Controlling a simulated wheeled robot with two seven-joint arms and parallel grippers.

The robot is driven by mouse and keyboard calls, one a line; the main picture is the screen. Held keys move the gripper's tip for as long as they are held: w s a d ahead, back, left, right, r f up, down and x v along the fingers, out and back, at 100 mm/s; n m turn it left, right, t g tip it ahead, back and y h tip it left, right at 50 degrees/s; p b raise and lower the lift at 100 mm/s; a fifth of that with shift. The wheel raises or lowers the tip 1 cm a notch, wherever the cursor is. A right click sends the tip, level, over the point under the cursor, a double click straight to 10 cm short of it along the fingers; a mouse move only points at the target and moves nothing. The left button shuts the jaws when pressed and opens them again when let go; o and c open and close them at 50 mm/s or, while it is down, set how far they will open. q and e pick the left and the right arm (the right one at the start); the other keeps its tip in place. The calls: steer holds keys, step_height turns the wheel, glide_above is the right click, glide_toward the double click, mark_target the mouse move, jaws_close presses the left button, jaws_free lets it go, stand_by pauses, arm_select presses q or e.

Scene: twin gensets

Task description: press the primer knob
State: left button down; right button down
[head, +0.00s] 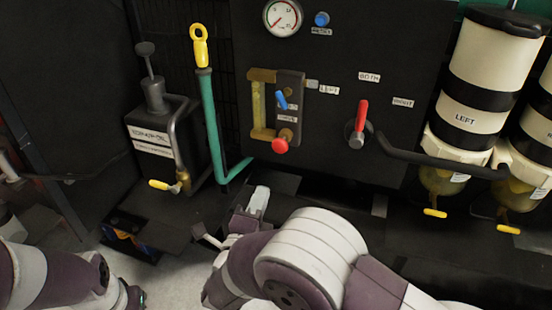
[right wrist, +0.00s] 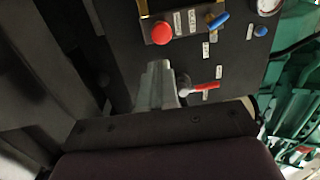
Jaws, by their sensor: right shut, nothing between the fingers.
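The red round knob (head: 280,145) sticks out at the bottom of a brass-framed unit on the dark panel, below a small blue lever (head: 282,100). The labels beside it are too small to read surely. The red knob also shows in the right wrist view (right wrist: 162,32), beyond the fingertips and apart from them. My right gripper (head: 259,198) is shut and empty, below the knob in the head view. Its pale fingers show together in the right wrist view (right wrist: 157,68). My left arm shows at the lower left of the head view, but its gripper is not visible.
A red lever (head: 361,118) sits right of the knob, with a dark pipe (head: 435,160) running to the filters. A gauge (head: 283,17) and blue reset button (head: 321,19) are above.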

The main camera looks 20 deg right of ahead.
mark_target(280, 150)
steer(key=b+x, duration=0.2)
steer(key=x, duration=0.9)
steer(key=shift+w+d+f, duration=0.1)
steer(key=shift+w+d, duration=0.15)
steer(key=shift+w, duration=0.25)
steer(key=shift+b+x, duration=0.8)
steer(key=shift+x, duration=0.15)
steer(key=shift+w+d, duration=0.2)
